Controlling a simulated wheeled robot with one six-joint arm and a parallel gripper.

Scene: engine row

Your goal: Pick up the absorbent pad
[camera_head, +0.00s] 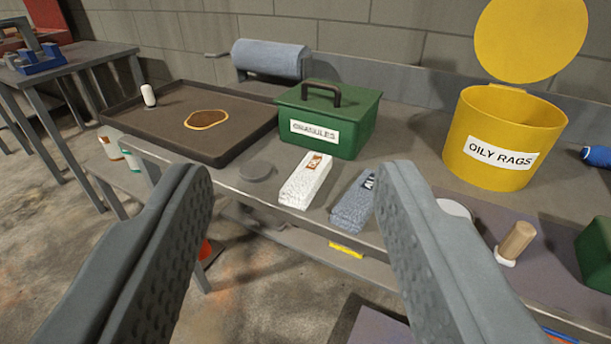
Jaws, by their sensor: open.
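Two textured blocks that could be absorbent pads lie side by side near the front edge of the grey bench (405,145). One is a white block (306,182) with an orange-brown label on its top. The other is a blue-grey block (350,208) with a white label, partly hidden by my right finger. I cannot tell from the labels which is the absorbent pad. My gripper (298,178) is open and empty. Its two grey ridged fingers are wide apart, with both blocks showing beyond and between them.
A green GRANULES box (355,128) stands behind the blocks. A dark tray (165,140) with a brown puddle is left. A grey disc (255,172) lies left of the white block. A yellow OILY RAGS bin (480,125), lid open, and a wooden-handled tool (518,240) are right.

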